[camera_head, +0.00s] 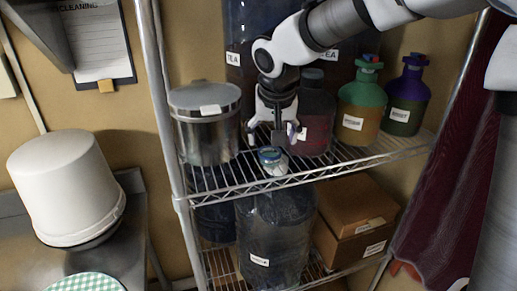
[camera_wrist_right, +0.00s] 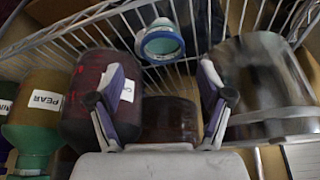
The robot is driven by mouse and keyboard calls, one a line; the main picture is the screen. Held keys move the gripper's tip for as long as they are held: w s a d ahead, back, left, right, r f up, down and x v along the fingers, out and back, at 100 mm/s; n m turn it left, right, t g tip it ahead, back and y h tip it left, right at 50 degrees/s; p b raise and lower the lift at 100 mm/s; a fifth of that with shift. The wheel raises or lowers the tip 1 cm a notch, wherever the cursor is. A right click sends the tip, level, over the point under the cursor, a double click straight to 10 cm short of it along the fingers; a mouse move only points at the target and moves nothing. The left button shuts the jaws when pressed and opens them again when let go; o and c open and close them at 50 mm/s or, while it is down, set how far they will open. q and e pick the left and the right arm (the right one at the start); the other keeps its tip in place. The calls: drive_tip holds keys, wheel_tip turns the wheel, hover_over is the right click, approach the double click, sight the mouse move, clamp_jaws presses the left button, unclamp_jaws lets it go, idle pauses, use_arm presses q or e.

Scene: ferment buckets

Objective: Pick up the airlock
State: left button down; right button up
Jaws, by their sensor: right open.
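The airlock (camera_head: 272,160) looks like a small pale, clear piece with a blue-green ringed top. It stands on the wire shelf near its front edge, between the steel pot and the red bottle. In the right wrist view the airlock (camera_wrist_right: 161,43) is at the top middle, beyond the fingertips. My right gripper (camera_head: 274,134) points down just above and behind the airlock, open and empty. In the right wrist view my right gripper (camera_wrist_right: 162,76) shows its two fingers spread apart, with the airlock between their lines and not touched. My left gripper is not in view.
On the shelf, a lidded steel pot (camera_head: 207,133) stands left; a red bottle (camera_head: 316,118), a green-topped bottle (camera_head: 361,100) and a purple-topped bottle (camera_head: 407,98) stand right. Large tea containers (camera_head: 236,35) are behind. A white bucket (camera_head: 64,185) sits on the left counter.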

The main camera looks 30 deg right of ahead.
sight(270, 155)
drive_tip(key=shift+w+f, duration=0.45)
drive_tip(key=shift+f, duration=0.2)
drive_tip(key=f+p, duration=0.2)
drive_tip(key=shift+s+d+f+p, duration=0.1)
drive_tip(key=shift+s+f+p, duration=0.15)
drive_tip(key=shift+s+p, duration=0.1)
drive_tip(key=x, duration=0.3)
drive_tip(key=shift+w, duration=0.35)
drive_tip(key=shift+w+f, duration=0.2)
drive_tip(key=shift+w, duration=0.1)
drive_tip(key=shift+s+r, duration=0.3)
drive_tip(key=shift+s, duration=0.25)
drive_tip(key=c, duration=1.2)
drive_tip(key=shift+w+f, duration=0.1)
drive_tip(key=shift+w, duration=0.1)
